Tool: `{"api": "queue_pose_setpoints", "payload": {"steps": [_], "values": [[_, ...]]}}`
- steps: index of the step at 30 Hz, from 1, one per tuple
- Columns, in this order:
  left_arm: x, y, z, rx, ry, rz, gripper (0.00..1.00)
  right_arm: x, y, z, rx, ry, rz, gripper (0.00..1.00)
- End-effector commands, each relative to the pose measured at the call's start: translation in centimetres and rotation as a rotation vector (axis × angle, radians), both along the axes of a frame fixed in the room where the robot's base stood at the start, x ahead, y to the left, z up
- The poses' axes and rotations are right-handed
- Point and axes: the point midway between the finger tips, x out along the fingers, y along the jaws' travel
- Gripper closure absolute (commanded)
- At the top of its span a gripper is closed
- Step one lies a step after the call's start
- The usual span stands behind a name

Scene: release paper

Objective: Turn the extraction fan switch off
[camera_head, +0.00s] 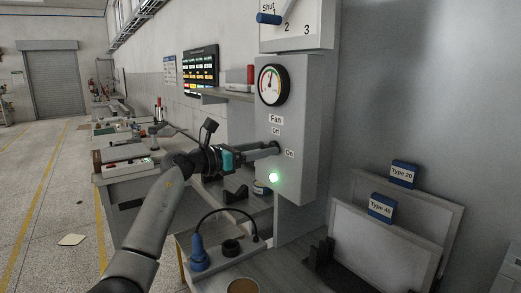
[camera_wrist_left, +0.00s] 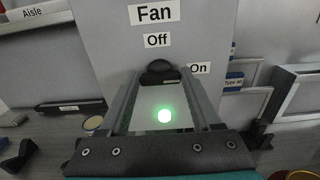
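The fan switch is a dark knob (camera_wrist_left: 158,72) on the grey panel (camera_head: 291,120), below the "Fan" and "Off" labels and left of the "On" label (camera_wrist_left: 198,69). A green lamp (camera_head: 275,177) is lit below it and also shows in the left wrist view (camera_wrist_left: 165,116). My left gripper (camera_head: 272,148) reaches the panel at the switch. In the left wrist view its fingers (camera_wrist_left: 159,80) are spread apart, with their tips on either side of the knob. Whether they touch it is unclear. The knob's pointing direction is hard to make out. My right gripper is not in view.
A round gauge (camera_head: 272,85) and a lever with a blue handle (camera_head: 269,19) sit above the switch. A blue plug-like item (camera_head: 199,253) stands on the bench below.

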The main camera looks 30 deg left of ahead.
Motion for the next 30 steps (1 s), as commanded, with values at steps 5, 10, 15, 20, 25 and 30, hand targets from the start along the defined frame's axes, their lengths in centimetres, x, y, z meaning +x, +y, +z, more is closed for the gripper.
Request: {"api": "queue_pose_setpoints", "payload": {"steps": [5,10,15,20,25,30], "values": [[0.0,0.0,0.0,0.0,0.0,0.0,0.57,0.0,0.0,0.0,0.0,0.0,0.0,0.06],[0.0,0.0,0.0,0.0,0.0,0.0,0.76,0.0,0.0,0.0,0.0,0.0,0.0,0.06],[0.0,0.0,0.0,0.0,0.0,0.0,0.91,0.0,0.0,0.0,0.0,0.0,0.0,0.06],[0.0,0.0,0.0,-0.01,0.005,0.0,0.91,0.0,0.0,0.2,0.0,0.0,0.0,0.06],[0.0,0.1,0.1,-0.057,0.026,0.001,0.91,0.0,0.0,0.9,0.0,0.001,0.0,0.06],[0.0,0.1,0.2,-0.156,0.069,0.001,0.91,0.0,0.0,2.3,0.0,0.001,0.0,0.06]]}}
